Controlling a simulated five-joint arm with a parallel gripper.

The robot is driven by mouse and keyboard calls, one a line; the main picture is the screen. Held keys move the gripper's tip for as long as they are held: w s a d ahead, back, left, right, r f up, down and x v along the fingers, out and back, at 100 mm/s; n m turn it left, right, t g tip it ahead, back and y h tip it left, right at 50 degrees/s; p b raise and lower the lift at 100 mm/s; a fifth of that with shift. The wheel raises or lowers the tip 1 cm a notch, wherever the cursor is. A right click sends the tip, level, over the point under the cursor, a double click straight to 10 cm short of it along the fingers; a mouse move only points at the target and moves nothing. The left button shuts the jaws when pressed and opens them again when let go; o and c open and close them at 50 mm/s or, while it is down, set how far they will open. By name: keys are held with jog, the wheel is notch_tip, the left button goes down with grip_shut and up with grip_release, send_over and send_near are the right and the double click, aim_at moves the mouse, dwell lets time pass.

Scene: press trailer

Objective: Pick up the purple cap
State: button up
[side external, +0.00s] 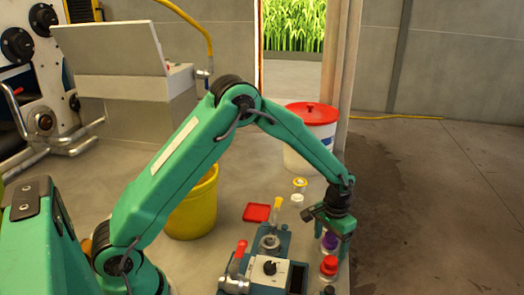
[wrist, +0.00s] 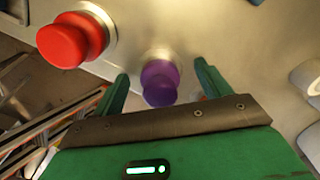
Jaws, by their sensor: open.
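The purple cap (wrist: 159,82) sits on a pale round base between the fingers of my gripper (wrist: 162,78) in the wrist view, with a gap to each finger. My gripper is open and holds nothing. In the side external view the purple cap (side external: 330,240) shows just below my gripper (side external: 332,228), partly hidden by it. I cannot tell from this view how far the fingertips are from the cap.
A red cap (side external: 329,265) stands near the purple one; it also shows at the upper left of the wrist view (wrist: 68,40). A blue device (side external: 270,265) with a dial and levers lies left. A white bucket (side external: 308,150) with red lid and a yellow bucket (side external: 193,205) stand behind.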

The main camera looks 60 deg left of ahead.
jog(key=c, duration=1.1)
jog(key=shift+r, duration=0.1)
jog(key=shift+r, duration=0.35)
notch_tip(320, 180, up, 3)
jog(key=s+d+r, duration=0.7)
jog(key=d, duration=0.2)
jog(key=shift+s, duration=0.15)
jog(key=shift+r, duration=0.1)
